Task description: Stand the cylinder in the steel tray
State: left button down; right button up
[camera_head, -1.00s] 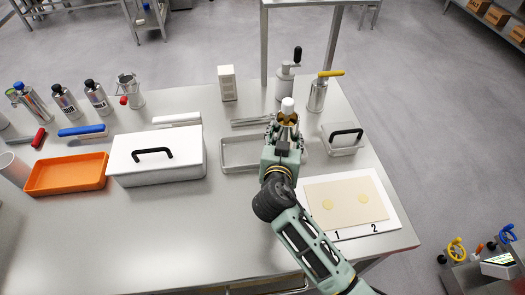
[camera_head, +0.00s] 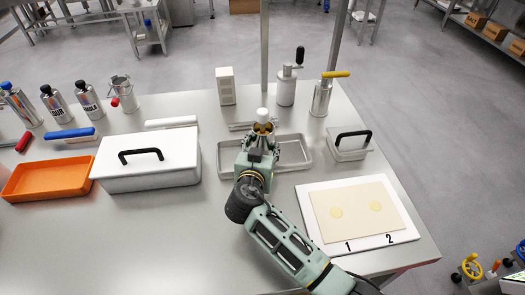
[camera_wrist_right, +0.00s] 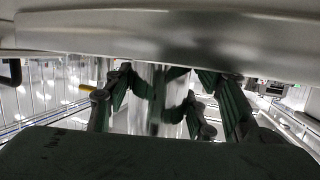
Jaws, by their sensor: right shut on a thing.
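My right gripper (camera_head: 261,130) is shut on a cylinder (camera_head: 262,115) with a white top; a gold-coloured band shows just below the top. In the right wrist view the cylinder (camera_wrist_right: 157,95) looks like shiny metal and stands between the dark finger links. The steel tray (camera_head: 294,152) is a shallow rectangular pan, and my right gripper and forearm cover its middle and part of its left side. The cylinder appears over the tray's back edge; its lower end is hidden, so I cannot tell whether it touches the tray. My left gripper is out of view.
A white lidded box (camera_head: 150,160) stands left of the tray, with an orange tray (camera_head: 45,178) beyond it. A small lidded steel container (camera_head: 348,145) is to the right. A numbered white board (camera_head: 312,225) lies at front right. Dispensers (camera_head: 286,88) and a shelf post stand behind.

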jog(key=shift+r, duration=0.1)
jog(key=o, duration=1)
jog(key=shift+o, duration=0.2)
jog(key=b+v, duration=0.1)
jog(key=v, duration=1.1)
jog(key=shift+s, duration=0.1)
